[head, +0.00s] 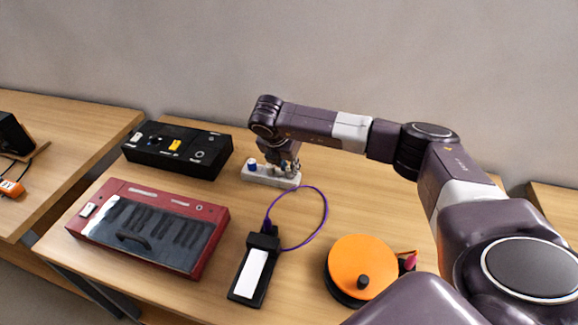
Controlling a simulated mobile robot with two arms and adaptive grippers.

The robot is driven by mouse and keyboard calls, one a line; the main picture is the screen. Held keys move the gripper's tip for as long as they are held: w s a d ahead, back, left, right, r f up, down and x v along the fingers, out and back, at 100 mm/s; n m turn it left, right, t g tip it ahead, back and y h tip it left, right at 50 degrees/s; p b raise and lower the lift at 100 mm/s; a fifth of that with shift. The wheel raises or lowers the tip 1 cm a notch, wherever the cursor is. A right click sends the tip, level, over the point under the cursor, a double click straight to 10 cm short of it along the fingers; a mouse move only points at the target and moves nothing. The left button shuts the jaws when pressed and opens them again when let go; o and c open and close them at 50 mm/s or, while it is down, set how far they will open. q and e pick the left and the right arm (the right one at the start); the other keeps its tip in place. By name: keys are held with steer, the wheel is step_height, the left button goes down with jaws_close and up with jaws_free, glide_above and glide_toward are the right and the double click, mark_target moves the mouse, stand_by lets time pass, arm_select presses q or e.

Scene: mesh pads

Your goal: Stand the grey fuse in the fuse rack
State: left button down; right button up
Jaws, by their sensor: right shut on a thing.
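The fuse rack (259,178) is a small white block near the middle of the table. A blue-topped fuse (252,164) stands at its left end. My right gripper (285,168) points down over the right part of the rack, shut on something. The held thing is mostly hidden by the fingers; it is probably the grey fuse, but its colour is too small to tell. I cannot tell whether it is seated in the rack or just above it. My left gripper is out of view.
A black adapter (252,275) with a purple cable (327,215) is in front of the rack. An orange turntable (361,263) is at front right.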

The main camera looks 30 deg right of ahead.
steer(key=shift+f, duration=0.2)
steer(key=o, duration=1)
steer(key=shift+r, duration=0.1)
steer(key=shift+r, duration=0.1)
steer(key=v, duration=1.2)
